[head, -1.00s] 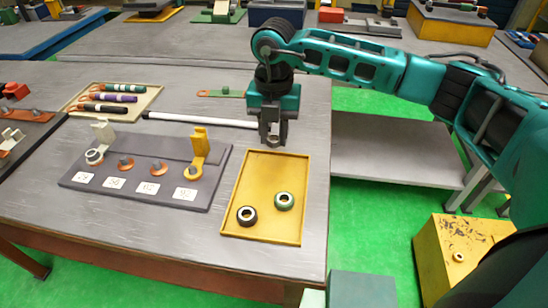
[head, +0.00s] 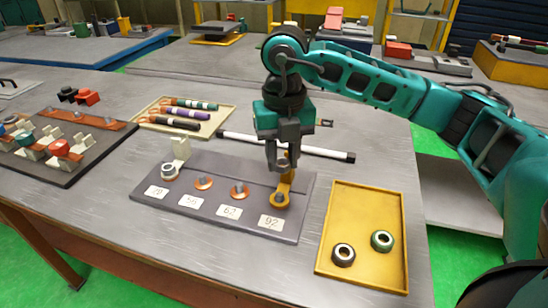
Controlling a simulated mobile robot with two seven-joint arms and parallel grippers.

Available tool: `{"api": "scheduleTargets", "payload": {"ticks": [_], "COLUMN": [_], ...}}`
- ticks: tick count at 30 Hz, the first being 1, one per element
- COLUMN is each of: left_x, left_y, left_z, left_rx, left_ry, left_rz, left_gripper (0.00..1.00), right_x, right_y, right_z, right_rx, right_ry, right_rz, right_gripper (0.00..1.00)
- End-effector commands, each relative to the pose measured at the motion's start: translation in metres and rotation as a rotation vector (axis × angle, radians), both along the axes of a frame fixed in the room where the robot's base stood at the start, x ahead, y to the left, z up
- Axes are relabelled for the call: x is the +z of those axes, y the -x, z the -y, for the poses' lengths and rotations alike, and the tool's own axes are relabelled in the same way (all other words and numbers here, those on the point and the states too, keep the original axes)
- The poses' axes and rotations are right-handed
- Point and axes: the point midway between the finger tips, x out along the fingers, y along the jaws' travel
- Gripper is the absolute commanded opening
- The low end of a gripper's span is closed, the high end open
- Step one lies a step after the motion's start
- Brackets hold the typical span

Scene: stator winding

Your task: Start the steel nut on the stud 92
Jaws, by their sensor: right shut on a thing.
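My right gripper (head: 281,166) is shut on the steel nut (head: 281,161), a small grey piece partly hidden between the fingers. It points down just above the stud 92 (head: 280,198), at the right end of the dark grey terminal block (head: 225,210). The nut looks apart from the stud, but I cannot tell the exact gap. My left gripper is not in view.
Two other studs (head: 239,188) (head: 204,182) with copper-coloured bases stand on the block. A ring nut sits at the white bracket (head: 181,149). A yellow tray (head: 362,215) holds a black and a green ring nut. A white rod (head: 318,151) lies behind the gripper.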

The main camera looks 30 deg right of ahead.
Motion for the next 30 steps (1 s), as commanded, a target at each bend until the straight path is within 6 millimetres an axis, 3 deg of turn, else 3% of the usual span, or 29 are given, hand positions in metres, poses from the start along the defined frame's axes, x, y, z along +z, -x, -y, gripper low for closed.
{"api": "scheduleTargets", "payload": {"ticks": [11, 21, 30], "left_x": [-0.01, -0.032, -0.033], "left_y": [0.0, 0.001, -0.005], "left_z": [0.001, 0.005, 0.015], "left_rx": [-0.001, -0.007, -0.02], "left_ry": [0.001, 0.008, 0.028], "left_rz": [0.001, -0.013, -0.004], "left_gripper": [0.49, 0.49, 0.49], "right_x": [-0.01, -0.043, -0.064], "right_y": [0.003, 0.003, 0.002], "right_z": [0.001, 0.001, 0.001], "right_rx": [0.013, 0.013, 0.012], "right_ry": [0.002, 0.003, 0.003], "right_rz": [-0.001, -0.001, 0.001], "right_gripper": [0.07, 0.07, 0.07]}}
